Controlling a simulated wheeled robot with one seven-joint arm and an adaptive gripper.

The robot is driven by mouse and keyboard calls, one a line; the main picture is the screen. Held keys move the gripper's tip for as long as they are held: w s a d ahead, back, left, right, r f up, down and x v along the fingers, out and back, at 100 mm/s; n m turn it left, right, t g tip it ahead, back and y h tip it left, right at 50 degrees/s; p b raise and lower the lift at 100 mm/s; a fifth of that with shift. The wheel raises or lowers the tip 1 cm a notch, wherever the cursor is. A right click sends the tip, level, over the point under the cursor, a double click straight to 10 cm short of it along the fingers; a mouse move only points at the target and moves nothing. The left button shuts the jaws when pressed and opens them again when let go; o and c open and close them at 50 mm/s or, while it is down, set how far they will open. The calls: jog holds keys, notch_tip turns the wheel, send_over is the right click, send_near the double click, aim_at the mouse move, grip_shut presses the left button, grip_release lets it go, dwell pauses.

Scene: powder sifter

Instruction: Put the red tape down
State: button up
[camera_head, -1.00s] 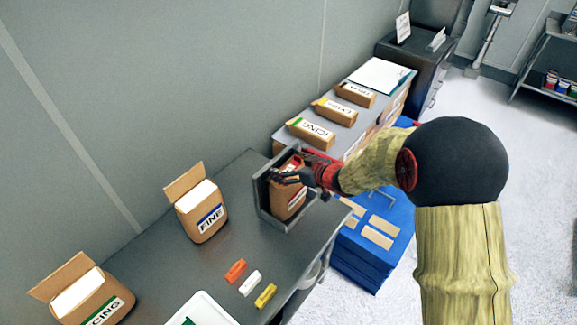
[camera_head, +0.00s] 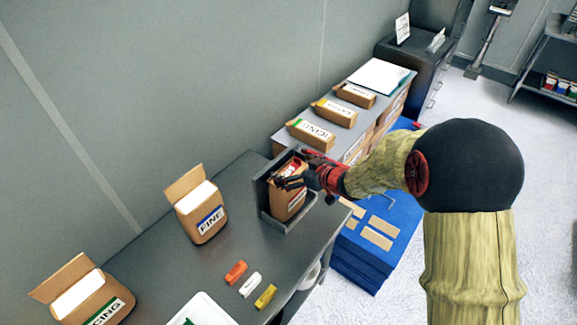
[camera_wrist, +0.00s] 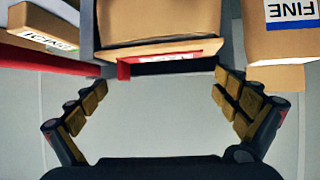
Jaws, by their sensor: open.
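A brown bag (camera_head: 288,200) with a labelled front stands in a grey open holder (camera_head: 262,193) on the dark table. A red piece, seemingly the red tape (camera_head: 292,165), shows at the bag's top. In the wrist view the red tape (camera_wrist: 124,71) lies along the edge of the brown bag (camera_wrist: 160,22), with a pale printed strip beside it. My gripper (camera_head: 283,178) is at the bag's top. In the wrist view my gripper (camera_wrist: 160,84) has its fingers spread wide with nothing between them. The tape looks apart from both fingers; the exact contact with the bag is unclear.
A bag marked FINE (camera_head: 202,213) and another open bag (camera_head: 85,295) stand to the left. Orange (camera_head: 235,272), white (camera_head: 250,284) and yellow (camera_head: 265,297) pieces lie in front, near a white tray (camera_head: 203,308). Several labelled boxes (camera_head: 334,112) line the back right.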

jog(key=p+v, duration=0.2)
jog(key=v, duration=0.8)
jog(key=s+d+r+m+t+h, duration=0.1)
jog(key=s+d+r+m+h, duration=0.25)
jog(key=d+r, duration=0.4)
jog(key=s+d+r+m+h, duration=0.2)
jog(key=d+r+h, duration=0.3)
jog(key=d+r, duration=0.25)
jog(key=s+a+m+g, duration=0.2)
jog(key=s+g, duration=0.2)
jog(key=s, duration=2)
jog(key=shift+s+a+r+m+g, duration=0.25)
jog(key=shift+s+r+m+g, duration=0.05)
jog(key=shift+s+r+m, duration=0.05)
jog(key=shift+y, duration=0.25)
